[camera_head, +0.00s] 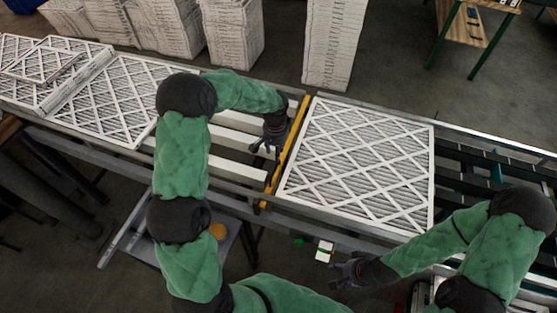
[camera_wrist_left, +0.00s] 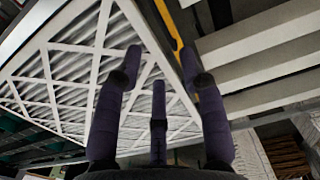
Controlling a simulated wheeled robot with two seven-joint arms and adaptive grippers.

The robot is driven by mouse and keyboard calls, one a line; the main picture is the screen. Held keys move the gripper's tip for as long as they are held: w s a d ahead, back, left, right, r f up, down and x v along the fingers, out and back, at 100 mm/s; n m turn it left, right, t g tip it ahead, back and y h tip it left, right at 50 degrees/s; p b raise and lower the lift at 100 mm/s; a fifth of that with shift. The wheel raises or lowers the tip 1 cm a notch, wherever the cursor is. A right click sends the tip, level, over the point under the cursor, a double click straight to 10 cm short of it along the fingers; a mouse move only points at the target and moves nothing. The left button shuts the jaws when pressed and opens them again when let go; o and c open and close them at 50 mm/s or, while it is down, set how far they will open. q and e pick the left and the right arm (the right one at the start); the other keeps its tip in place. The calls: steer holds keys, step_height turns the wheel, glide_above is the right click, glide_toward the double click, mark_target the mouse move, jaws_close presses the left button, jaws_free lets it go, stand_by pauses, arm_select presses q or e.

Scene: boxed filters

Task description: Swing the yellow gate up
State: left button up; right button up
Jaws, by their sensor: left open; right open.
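The yellow gate (camera_head: 286,150) is a narrow bar lying across the conveyor, along the left edge of a large white filter (camera_head: 358,160). My left gripper (camera_head: 266,146) is open beside the gate, on its left side, over the pale slats. In the left wrist view the gate (camera_wrist_left: 168,22) runs past the spread fingers of my left gripper (camera_wrist_left: 160,75), with the filter (camera_wrist_left: 60,75) on the left. I cannot tell whether a finger touches the gate. My right gripper (camera_head: 345,273) is open and empty near the conveyor's front rail, below the filter.
Several filters (camera_head: 110,100) lie on the conveyor's left part. Tall stacks of filters (camera_head: 333,40) stand behind it. The pale slats (camera_head: 225,138) left of the gate are bare. A wooden-topped table (camera_head: 475,28) stands at the back right.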

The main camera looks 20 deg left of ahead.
mark_target(276, 167)
arm_select(q)
step_height(276, 167, down, 10)
steer(key=shift+s+f+p, duration=0.1)
steer(key=shift+s+p, duration=0.05)
steer(key=shift+p, duration=0.65)
jaws_close()
